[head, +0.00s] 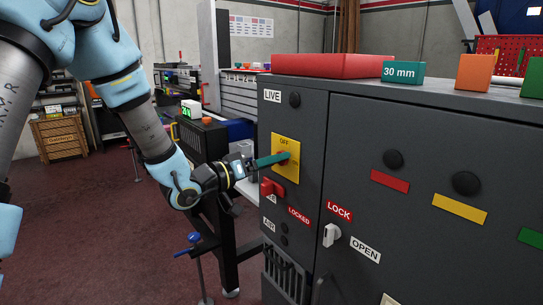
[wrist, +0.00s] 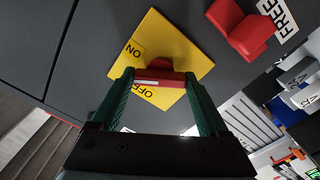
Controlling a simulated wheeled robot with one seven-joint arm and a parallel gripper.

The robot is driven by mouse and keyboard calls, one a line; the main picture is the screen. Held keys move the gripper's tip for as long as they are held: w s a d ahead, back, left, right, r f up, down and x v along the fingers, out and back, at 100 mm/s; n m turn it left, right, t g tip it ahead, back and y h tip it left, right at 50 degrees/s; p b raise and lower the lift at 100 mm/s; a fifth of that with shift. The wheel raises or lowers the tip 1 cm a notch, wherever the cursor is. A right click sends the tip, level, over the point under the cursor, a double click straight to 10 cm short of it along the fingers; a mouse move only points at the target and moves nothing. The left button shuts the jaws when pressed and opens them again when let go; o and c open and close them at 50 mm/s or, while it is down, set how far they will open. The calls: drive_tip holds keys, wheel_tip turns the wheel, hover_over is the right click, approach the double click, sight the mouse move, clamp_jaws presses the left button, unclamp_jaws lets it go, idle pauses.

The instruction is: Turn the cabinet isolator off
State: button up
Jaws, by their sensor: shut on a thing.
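The plate (wrist: 150,27) shows ON to the upper left and OFF below the handle. The handle's exact setting is hard to tell.
A second red handle (head: 271,188) sits just below the isolator; it also shows in the wrist view (wrist: 240,28). A white lock handle (head: 332,235) is lower right. Coloured blocks, including a teal 30 mm one (head: 403,72), stand on the cabinet top. The floor at left is open.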

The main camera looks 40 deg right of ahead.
drive_tip(key=n+p, duration=0.7)
drive_tip(key=n, duration=0.4)
drive_tip(key=shift+n, duration=0.3)
idle(0.4)
drive_tip(key=o, duration=1.2)
drive_tip(key=shift+o, duration=0.2)
